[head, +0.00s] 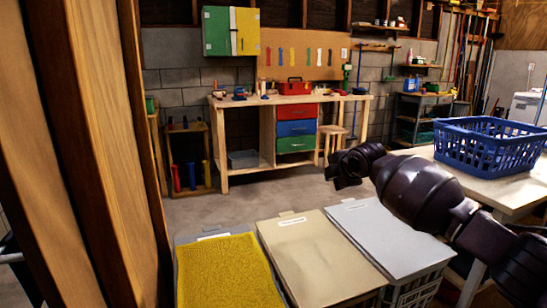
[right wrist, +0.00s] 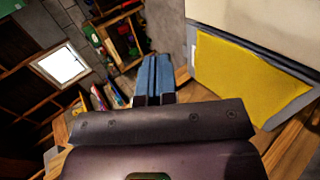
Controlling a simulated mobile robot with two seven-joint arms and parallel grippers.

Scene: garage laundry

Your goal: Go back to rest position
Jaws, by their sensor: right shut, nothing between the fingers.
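My right arm reaches in from the right side of the head view, above the hampers, and ends in a dark wrist (head: 350,166); its fingers are hard to make out there. In the right wrist view my right gripper (right wrist: 153,72) has its two blue-grey fingers together with nothing between them. My left arm and gripper are not in the head view.
Three lidded hampers stand in front: one with a yellow towel (head: 228,272), a beige one (head: 312,250), and a grey one (head: 380,232). A blue basket (head: 485,148) sits on the right table. Wooden posts (head: 85,150) stand close at left. The floor before the workbench (head: 290,100) is clear.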

